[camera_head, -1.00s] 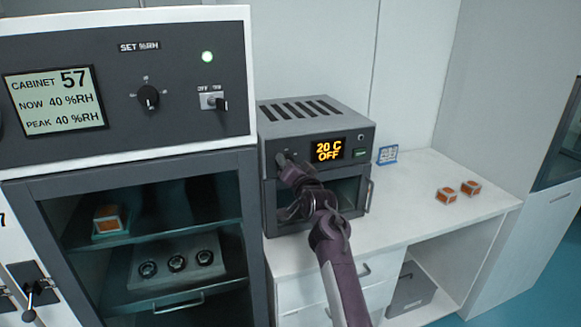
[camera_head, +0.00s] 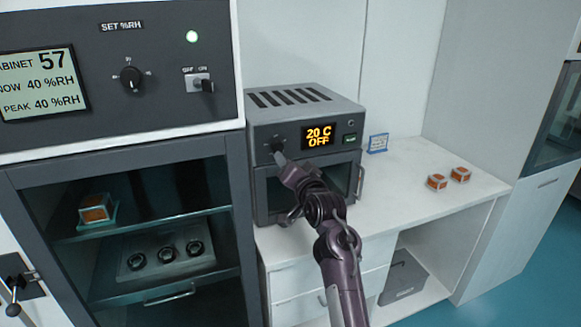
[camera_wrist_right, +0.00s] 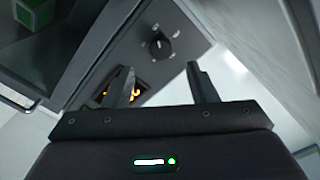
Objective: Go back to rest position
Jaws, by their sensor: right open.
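My right gripper (camera_head: 285,164) is in front of the small grey oven (camera_head: 258,187), just below the knob on its control panel. In the right wrist view its two fingers (camera_wrist_right: 160,82) are apart with nothing between them. The oven knob (camera_wrist_right: 160,47) shows beyond the fingertips, and they look clear of it. The oven display (camera_head: 318,134) reads 20 C OFF. My right arm hides part of the oven's front. My left gripper is not in view.
A humidity cabinet (camera_head: 240,180) stands left of the oven, with an orange-faced block (camera_head: 95,208) and several round dark parts inside. Two orange-topped blocks (camera_head: 437,182) and a small blue-framed sign (camera_head: 378,143) are on the white counter (camera_head: 410,210). The counter's right side is mostly free.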

